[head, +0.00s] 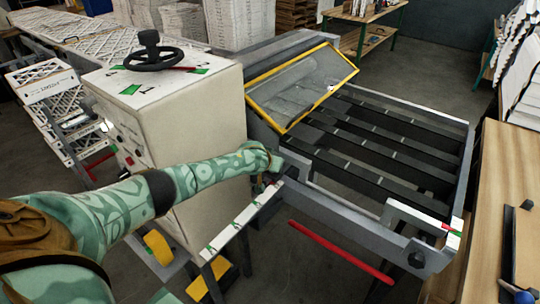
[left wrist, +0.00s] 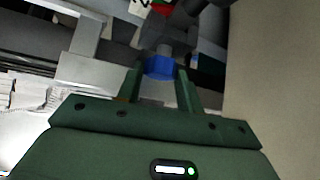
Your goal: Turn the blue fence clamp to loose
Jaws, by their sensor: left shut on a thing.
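The blue fence clamp (left wrist: 160,67) shows in the left wrist view as a small blue knob on a grey shaft. My left gripper (left wrist: 160,74) has its two green fingers on either side of it and is shut on it. In the head view, my left arm reaches across the front of the white cabinet, and my left gripper (head: 273,172) is at the near-left corner of the machine's roller bed. The clamp is hidden there behind the hand. Its turned position cannot be told. My right gripper is not in view.
The cream cabinet (head: 200,150) with a black handwheel (head: 155,52) stands beside my arm. A yellow-framed clear guard (head: 300,88) tilts over the bed. A white strip with green marks (head: 240,222) lies below the hand. A red bar (head: 340,252) runs low in front. A wooden bench (head: 492,190) is at right.

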